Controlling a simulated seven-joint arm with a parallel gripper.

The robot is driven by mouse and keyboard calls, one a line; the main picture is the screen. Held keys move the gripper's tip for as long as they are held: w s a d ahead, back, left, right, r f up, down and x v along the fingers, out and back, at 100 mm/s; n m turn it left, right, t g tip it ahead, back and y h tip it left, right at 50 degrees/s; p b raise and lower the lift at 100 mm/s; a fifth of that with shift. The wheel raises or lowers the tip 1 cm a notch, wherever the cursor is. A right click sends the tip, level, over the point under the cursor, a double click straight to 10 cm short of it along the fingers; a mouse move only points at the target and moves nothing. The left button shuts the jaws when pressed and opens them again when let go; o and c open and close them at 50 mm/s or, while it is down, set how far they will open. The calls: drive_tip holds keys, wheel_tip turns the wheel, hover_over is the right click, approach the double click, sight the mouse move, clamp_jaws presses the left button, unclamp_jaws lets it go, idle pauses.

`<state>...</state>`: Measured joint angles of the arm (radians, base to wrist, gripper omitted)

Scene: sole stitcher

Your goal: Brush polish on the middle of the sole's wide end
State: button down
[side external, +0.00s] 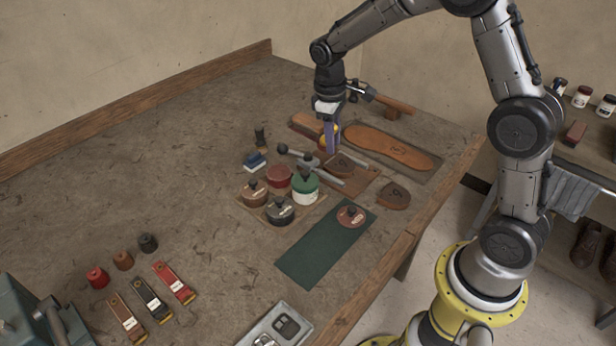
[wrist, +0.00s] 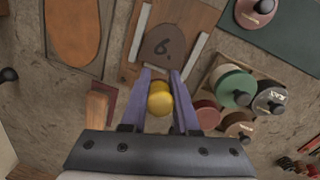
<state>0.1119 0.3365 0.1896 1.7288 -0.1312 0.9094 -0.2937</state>
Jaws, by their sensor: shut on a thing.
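The large tan sole (side external: 388,147) lies flat in a dark-edged recess on the bench, behind and right of my gripper. In the wrist view part of the sole (wrist: 72,30) shows at the upper left, its far end cut off by the frame. My gripper (side external: 331,150) points down, with its purple fingers (wrist: 160,95) shut on a yellow round-topped tool (wrist: 160,99). The tool's lower end is hidden, so I cannot tell whether it touches anything. It is beside a brown heel piece marked 6 (wrist: 165,45), apart from the sole.
The heel piece sits on a brown board (side external: 366,188) between grey rails. Several lidded tins, one green (side external: 305,184), crowd the left. A green mat (side external: 312,255) holds another tin (side external: 351,215). A loose heel piece (side external: 394,195) lies near the front edge.

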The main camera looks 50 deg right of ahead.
drive_tip(key=m, duration=0.2)
drive_tip(key=shift+m, duration=0.4)
drive_tip(key=s+d+r+g+h, duration=0.1)
drive_tip(key=s+d+r, duration=0.3)
drive_tip(key=d, duration=0.4)
drive_tip(key=s+d+r+g+h, duration=0.1)
drive_tip(key=s+d+r, duration=0.3)
drive_tip(key=d, duration=0.3)
drive_tip(key=shift+m, duration=0.3)
drive_tip(key=shift+w+a+x, duration=0.15)
drive_tip(key=shift+x, duration=1.2)
drive_tip(key=shift+w+a+x, duration=0.1)
drive_tip(key=shift+a+x, duration=0.1)
drive_tip(key=shift+x, duration=1.15)
drive_tip(key=shift+r, duration=0.25)
drive_tip(key=shift+f, duration=0.1)
